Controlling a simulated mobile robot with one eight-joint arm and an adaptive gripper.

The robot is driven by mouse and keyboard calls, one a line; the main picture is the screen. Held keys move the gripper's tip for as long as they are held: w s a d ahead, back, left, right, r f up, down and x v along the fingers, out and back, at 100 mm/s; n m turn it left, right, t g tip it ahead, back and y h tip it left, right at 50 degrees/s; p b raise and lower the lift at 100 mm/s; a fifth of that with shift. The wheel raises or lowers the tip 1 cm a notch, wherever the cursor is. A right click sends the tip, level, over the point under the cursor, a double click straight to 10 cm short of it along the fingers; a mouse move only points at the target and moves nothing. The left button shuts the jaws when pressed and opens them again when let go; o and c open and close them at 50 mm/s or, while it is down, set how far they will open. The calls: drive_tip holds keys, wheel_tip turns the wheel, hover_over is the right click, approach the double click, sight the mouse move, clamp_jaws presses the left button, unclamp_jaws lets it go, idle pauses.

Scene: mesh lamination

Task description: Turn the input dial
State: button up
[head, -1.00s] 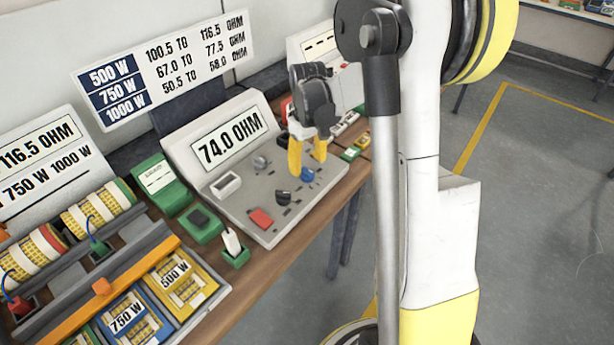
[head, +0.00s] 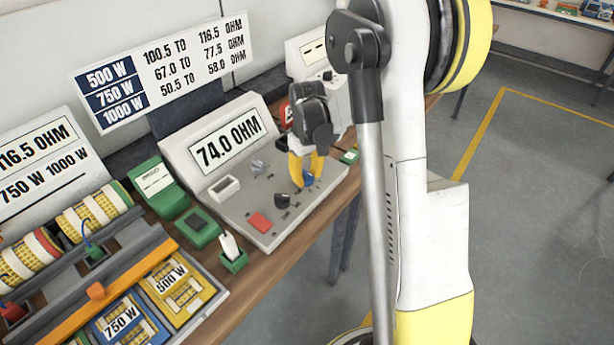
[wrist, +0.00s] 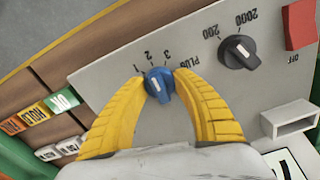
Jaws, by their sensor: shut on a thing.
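The blue input dial (wrist: 159,84) sits on the grey meter panel (head: 240,222), among the printed labels 1, 2, 3 and PLUG. My gripper (wrist: 161,80) has its yellow fingers on either side of the dial, shut on it. In the head view my gripper (head: 306,182) reaches down to the panel, and the blue dial (head: 308,181) shows partly between and below its fingertips. I cannot tell for sure which label the dial points to. The meter display (head: 227,140) reads 74.0 OHM.
A black dial (wrist: 238,51) marked 200 and 2000 is close beside the fingers. A red switch (wrist: 299,24) and a white socket block (wrist: 290,119) are further right. Green blocks (head: 199,228) stand beside the meter. Floor lies beyond the table edge.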

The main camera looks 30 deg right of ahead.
drive_tip(key=m, duration=0.3)
drive_tip(key=shift+m, duration=2.3)
drive_tip(key=o, duration=1.2)
drive_tip(key=shift+o, duration=0.2)
